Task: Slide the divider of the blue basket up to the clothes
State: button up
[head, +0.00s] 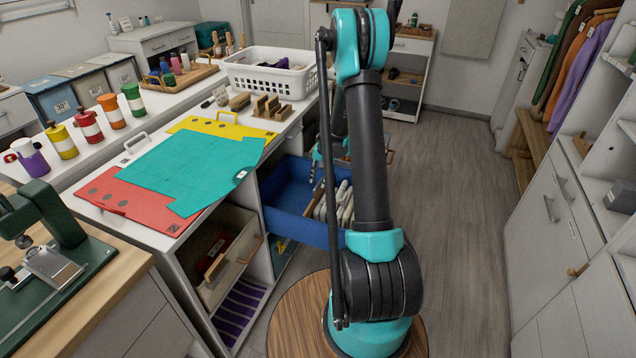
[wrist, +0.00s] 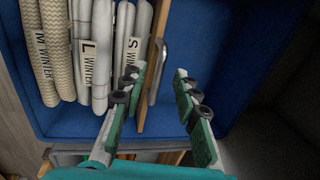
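The blue basket (head: 285,190) is pulled out below the counter; its blue floor (wrist: 235,60) fills much of the wrist view. Folded clothes (wrist: 92,50) with winter size labels stand in a row at its left there; they also show in the head view (head: 346,205). The wooden divider (wrist: 153,50), with a metal handle (wrist: 157,75) on its right face, stands just right of the S bundle; any small gap is hard to tell. My gripper (wrist: 165,75) is open, its left finger overlapping the divider's near part and its right finger over bare floor. Contact cannot be told.
Free basket floor lies right of the divider. The counter above holds teal, yellow and red boards (head: 190,165) and a white basket (head: 270,75). A beige bin (head: 222,250) sits in the cubby left of the blue basket. A round wooden stool-like top (head: 290,320) is nearby.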

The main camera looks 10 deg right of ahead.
notch_tip(320, 180, up, 10)
jog(key=s+d, duration=0.1)
jog(key=shift+d, duration=0.3)
jog(key=shift+s+r, duration=0.1)
